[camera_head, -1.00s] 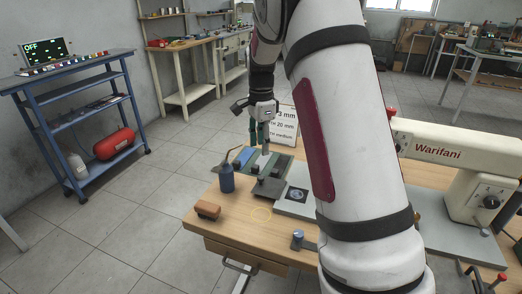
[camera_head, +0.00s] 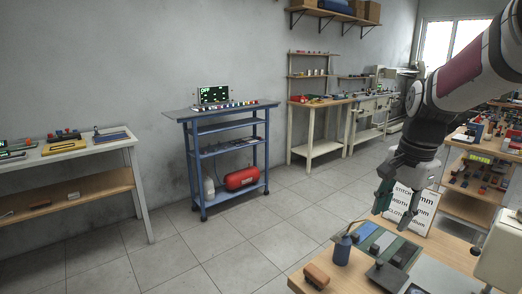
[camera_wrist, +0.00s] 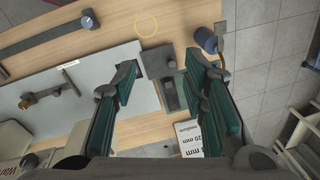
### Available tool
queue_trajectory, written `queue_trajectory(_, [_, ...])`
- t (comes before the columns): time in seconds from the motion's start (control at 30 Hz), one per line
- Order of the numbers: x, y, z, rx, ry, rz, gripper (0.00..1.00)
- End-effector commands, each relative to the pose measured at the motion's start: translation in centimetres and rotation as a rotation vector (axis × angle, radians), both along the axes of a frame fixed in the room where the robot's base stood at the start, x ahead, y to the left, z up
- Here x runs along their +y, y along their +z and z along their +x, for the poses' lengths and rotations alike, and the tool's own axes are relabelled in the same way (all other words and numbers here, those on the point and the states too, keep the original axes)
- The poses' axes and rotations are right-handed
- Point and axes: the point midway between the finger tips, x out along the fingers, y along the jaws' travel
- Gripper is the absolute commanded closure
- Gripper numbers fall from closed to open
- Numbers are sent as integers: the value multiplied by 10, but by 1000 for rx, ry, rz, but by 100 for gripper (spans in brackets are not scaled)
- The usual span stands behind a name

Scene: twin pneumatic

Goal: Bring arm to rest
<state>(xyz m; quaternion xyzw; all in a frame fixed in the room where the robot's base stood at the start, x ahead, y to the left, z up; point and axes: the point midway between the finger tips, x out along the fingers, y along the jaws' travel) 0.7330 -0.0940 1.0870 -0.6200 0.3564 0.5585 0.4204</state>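My gripper (camera_head: 398,203) hangs from my arm at the right of the head view, above the wooden sewing table (camera_head: 297,282). In the wrist view my gripper (camera_wrist: 163,80) shows its two green-padded fingers wide apart, with nothing between the pads. The table top with a dark block (camera_wrist: 158,62) lies below, apart from the fingers. My arm is bent and reaches down from the upper right of the head view.
A blue bottle (camera_head: 342,250), a brown block (camera_head: 317,275) and a white sign (camera_head: 408,207) stand on the table near my gripper. A blue cart (camera_head: 228,155) with a red tank (camera_head: 242,178) stands by the wall. The floor between is clear.

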Motion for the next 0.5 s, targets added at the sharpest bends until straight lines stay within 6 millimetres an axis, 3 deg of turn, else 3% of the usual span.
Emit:
queue_trajectory(0.03, [11, 17, -20, -24, 73, -6, 61])
queue_trajectory(0.2, [39, 50, -81, -86, 336, -49, 61])
queue_trajectory(0.5, [77, 74, -190, -182, 796, -177, 61])
